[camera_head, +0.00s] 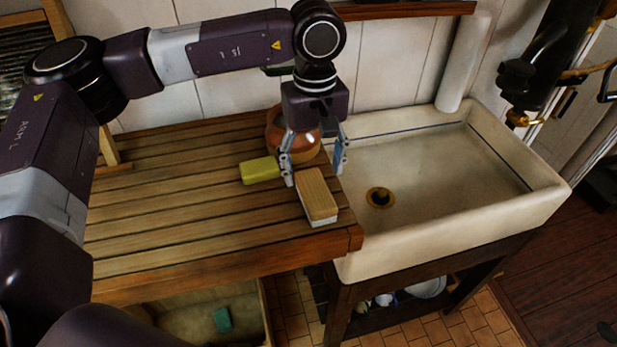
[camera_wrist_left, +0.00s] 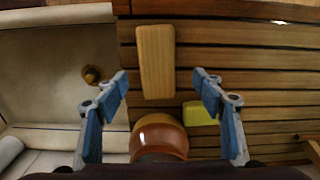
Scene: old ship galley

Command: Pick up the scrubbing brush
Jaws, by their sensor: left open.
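The scrubbing brush (camera_head: 317,194) has a light wooden back and pale bristles beneath. It lies bristles down on the slatted wooden drainboard, near its front right corner beside the sink. In the left wrist view the brush (camera_wrist_left: 156,61) lies ahead of the fingers, nearer the left one. My left gripper (camera_head: 314,166) is open and empty, pointing down above the board, just behind the brush. Its two blue-grey fingers also show wide apart in the left wrist view (camera_wrist_left: 164,90). The right gripper is not in view.
A brown glazed pot (camera_head: 283,134) stands behind the left gripper. A yellow-green block (camera_head: 260,170) lies left of the brush on the drainboard (camera_head: 170,215). A white sink (camera_head: 440,165) with a brass drain is on the right. A crate below holds a green block (camera_head: 222,319).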

